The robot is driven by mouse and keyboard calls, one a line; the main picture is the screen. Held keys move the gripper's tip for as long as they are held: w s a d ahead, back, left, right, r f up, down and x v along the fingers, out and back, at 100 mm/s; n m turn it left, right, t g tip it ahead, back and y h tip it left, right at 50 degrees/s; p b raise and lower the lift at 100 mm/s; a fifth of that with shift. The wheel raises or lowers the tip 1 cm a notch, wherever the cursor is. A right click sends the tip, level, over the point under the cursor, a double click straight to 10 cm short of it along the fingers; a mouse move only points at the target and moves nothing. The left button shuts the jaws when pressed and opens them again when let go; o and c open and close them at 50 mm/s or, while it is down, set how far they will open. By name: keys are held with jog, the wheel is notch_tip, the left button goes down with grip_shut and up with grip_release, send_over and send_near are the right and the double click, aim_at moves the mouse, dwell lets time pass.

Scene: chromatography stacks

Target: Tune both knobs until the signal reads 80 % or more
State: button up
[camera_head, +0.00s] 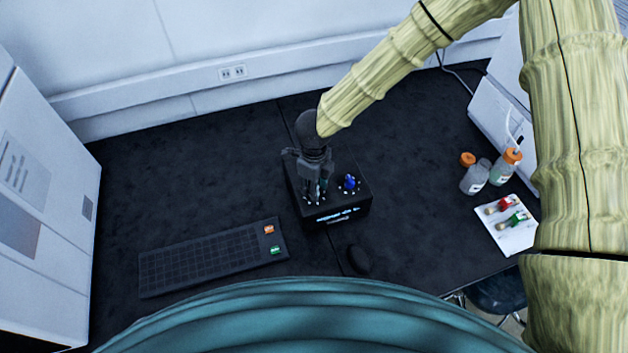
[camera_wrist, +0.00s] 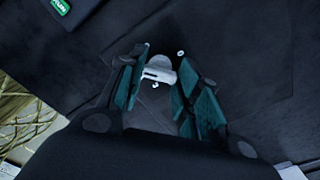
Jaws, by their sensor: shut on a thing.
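A black box (camera_head: 349,206) with a lit display (camera_head: 337,214) on its front face stands on the dark bench. The display text is too small to read. A blue knob (camera_head: 349,183) sits on the right of its top, with white marks around it. My gripper (camera_head: 316,195) points down over the left of the top, and its fingers hide most of what is there in the head view. In the wrist view my gripper's teal fingers are shut on a pale grey knob (camera_wrist: 158,72) with a dark slot line. The blue knob is free.
A dark keyboard (camera_head: 200,260) with an orange and a green key lies left of the box. A small dark mouse-like object (camera_head: 358,259) lies in front. Orange-capped bottles (camera_head: 476,177) and a white tray (camera_head: 513,237) with red and green items stand right.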

jog(key=shift+n+p, duration=0.3)
jog(key=shift+n, duration=0.2)
jog(key=o, duration=1)
notch_tip(320, 180, up, 12)
jog(key=shift+r, duration=0.1)
dwell(0.5)
